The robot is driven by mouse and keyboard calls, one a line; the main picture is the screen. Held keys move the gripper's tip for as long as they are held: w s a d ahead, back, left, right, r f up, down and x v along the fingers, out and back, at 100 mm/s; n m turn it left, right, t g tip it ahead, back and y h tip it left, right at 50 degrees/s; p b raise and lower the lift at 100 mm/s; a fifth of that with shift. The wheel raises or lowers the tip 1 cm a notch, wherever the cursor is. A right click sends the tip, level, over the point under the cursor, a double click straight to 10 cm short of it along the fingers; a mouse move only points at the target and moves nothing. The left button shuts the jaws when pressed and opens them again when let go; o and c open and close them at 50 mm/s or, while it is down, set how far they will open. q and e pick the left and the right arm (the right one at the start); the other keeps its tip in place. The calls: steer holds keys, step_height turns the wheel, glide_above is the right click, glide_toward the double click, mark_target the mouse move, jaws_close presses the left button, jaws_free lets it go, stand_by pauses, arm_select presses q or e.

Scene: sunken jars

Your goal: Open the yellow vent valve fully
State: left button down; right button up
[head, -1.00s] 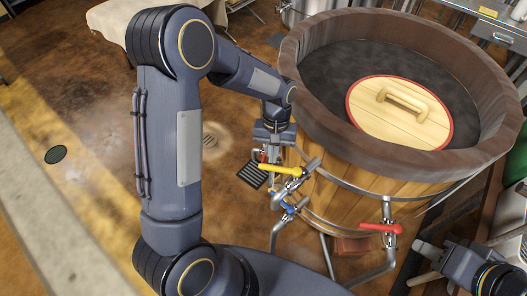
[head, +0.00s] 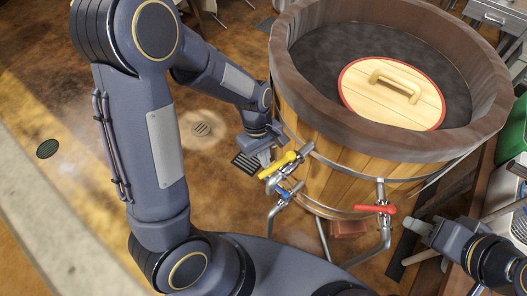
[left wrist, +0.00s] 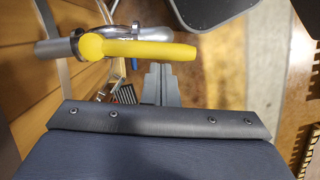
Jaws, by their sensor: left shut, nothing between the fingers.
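The yellow vent valve handle (head: 278,166) sits on a metal pipe at the front left of the wooden tub. In the head view it slants toward the lower left. In the left wrist view the yellow handle (left wrist: 140,49) lies crosswise, its rounded end over the pipe. My left gripper (head: 265,158) is just behind the handle. Its fingers (left wrist: 160,80) are shut and empty, with the tips near the handle's underside; I cannot tell whether they touch. My right gripper (head: 415,226) is at the lower right, away from the yellow valve; its jaws are unclear.
The wooden tub (head: 290,75) has a round lid (head: 395,105) inside. A blue valve handle (head: 283,194) is just below the yellow one. A red handle (head: 375,209) is on the tub's front. Floor drains (head: 201,129) lie left of the tub. The floor there is open.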

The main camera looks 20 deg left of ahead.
arm_select(q)
steer(key=shift+s+d, duration=0.2)
steer(key=shift+s, duration=0.1)
steer(key=shift+r, duration=0.1)
stand_by(0.4)
steer(key=p+v, duration=0.9)
steer(key=shift+r, duration=0.35)
steer(key=shift+a+r, duration=0.1)
steer(key=shift+a, duration=0.1)
steer(key=s+a+r+m+t+h+b, duration=0.1)
steer(key=s+a+r+m+t, duration=0.2)
steer(key=s+r+m+t, duration=0.4)
steer(key=s+r+m, duration=0.2)
steer(key=s+r, duration=0.5)
steer(key=shift+s+r+m+h, duration=0.3)
steer(key=shift+s+r, duration=0.05)
